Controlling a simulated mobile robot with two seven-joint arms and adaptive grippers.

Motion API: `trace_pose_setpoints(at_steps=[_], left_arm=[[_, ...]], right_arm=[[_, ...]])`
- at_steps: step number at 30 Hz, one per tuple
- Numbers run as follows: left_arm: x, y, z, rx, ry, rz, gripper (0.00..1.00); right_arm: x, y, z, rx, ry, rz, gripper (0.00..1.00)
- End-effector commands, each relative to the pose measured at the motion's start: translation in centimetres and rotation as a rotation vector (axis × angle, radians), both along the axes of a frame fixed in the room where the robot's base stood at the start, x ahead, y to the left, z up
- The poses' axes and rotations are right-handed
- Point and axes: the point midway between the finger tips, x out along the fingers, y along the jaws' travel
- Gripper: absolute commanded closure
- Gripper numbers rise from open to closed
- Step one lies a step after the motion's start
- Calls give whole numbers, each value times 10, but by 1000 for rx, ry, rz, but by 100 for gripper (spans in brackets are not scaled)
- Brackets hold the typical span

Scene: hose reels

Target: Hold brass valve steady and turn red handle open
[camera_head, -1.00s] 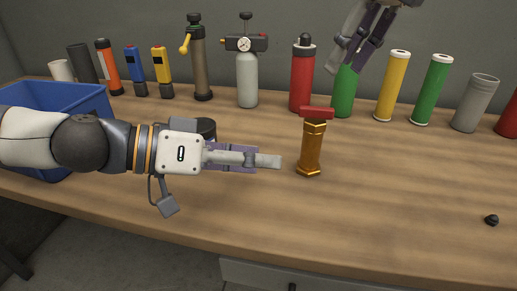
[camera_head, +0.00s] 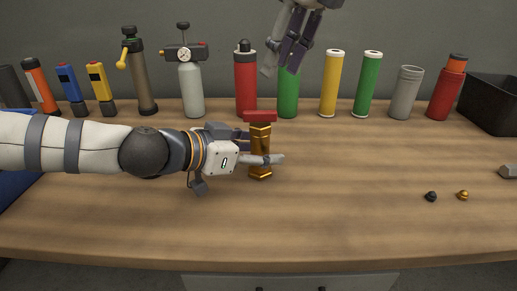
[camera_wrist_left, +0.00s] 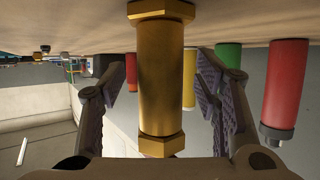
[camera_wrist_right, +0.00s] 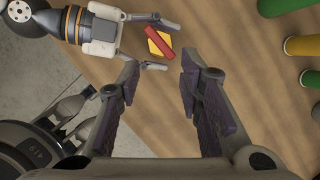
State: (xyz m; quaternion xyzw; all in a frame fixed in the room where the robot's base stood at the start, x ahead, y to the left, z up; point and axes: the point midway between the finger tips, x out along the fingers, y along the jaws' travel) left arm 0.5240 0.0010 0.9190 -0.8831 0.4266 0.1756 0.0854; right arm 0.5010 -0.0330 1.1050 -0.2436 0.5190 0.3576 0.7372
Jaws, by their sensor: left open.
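The brass valve (camera_head: 261,146) stands upright on the wooden table with its red handle (camera_head: 260,116) across the top. My left gripper (camera_head: 264,150) is open, with its fingers on either side of the valve body. In the left wrist view the valve (camera_wrist_left: 161,85) is between the spread fingers (camera_wrist_left: 160,90), with gaps visible on both sides. My right gripper (camera_head: 283,62) is in the air above and behind the valve, pointing down. In the right wrist view its fingers (camera_wrist_right: 158,85) are spread and empty, and the red handle (camera_wrist_right: 160,44) shows beyond them.
Several cylinders line the back of the table, including a red one (camera_head: 246,82), a yellow one (camera_head: 331,85) and a grey canister (camera_head: 190,88). A black bin (camera_head: 492,105) is at the right. Small knobs (camera_head: 431,196) lie front right. The table's front middle is clear.

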Motion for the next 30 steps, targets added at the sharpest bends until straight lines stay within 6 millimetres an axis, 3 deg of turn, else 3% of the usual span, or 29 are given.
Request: trace_pose_setpoints(at_steps=[5,12,13,14,19,27,30], left_arm=[[0,0,0,0,0,0,43],[0,0,0,-1,1,0,98],[0,0,0,-1,1,0,100],[0,0,0,-1,1,0,100],[0,1,0,0,1,0,100],[0,1,0,0,1,0,100],[0,1,0,0,1,0,100]], right_arm=[[0,0,0,0,0,0,67],[0,0,0,0,0,0,67],[0,0,0,0,0,0,67],[0,0,0,0,0,0,67],[-5,6,2,-17,11,-112,28],[-23,26,15,-26,-18,-671,28],[-26,29,19,-5,-37,-796,28]])
